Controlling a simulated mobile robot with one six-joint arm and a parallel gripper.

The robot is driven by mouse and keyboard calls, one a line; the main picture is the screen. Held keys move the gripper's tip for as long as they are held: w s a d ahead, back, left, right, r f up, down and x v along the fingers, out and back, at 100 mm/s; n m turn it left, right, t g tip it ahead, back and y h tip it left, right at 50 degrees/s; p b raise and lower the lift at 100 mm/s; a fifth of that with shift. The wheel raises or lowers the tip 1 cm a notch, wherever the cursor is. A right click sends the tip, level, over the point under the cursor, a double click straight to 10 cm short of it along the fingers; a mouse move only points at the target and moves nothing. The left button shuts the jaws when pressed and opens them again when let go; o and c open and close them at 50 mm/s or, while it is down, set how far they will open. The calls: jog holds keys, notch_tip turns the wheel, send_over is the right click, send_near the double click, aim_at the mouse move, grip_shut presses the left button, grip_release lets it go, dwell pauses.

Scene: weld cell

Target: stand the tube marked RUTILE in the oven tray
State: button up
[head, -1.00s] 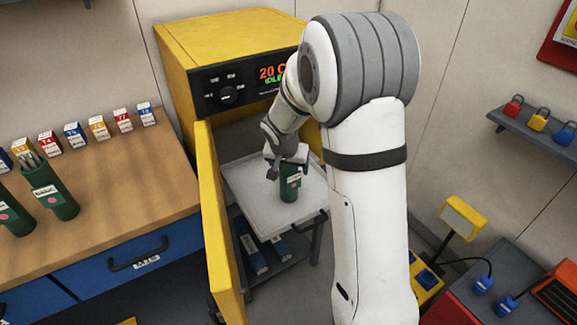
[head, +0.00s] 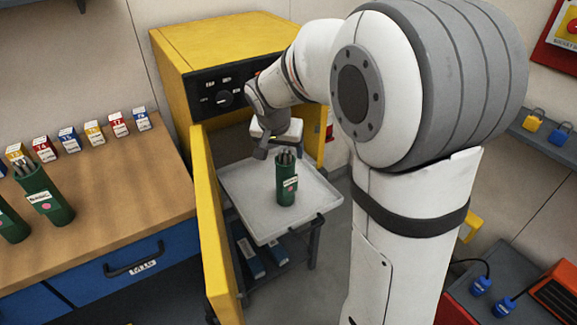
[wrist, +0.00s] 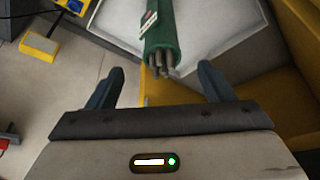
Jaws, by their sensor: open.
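A green tube (head: 287,184) with several grey rods in it stands upright on the pale oven tray (head: 252,212), which is out in front of the yellow oven. Its label is too small to read. My gripper (head: 262,150) is open and empty, above and a little behind the tube, apart from it. In the wrist view the tube (wrist: 160,35) lies ahead of the two spread fingers (wrist: 158,85), its rod ends towards me.
The yellow oven (head: 215,45) has its door (head: 212,225) open at the left of the tray. Green tubes (head: 45,195) and several numbered boxes (head: 93,132) stand on the wooden bench (head: 110,200). A grey shelf with padlocks (head: 535,125) is at right.

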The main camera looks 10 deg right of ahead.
jog(key=s+d+r+n+g+y, duration=0.1)
jog(key=s+n, duration=0.4)
jog(key=s, duration=1.9)
jog(key=shift+s+d+y, duration=0.15)
jog(key=shift+d+y, duration=0.2)
jog(key=shift+y, duration=0.15)
jog(key=shift+c, duration=0.5)
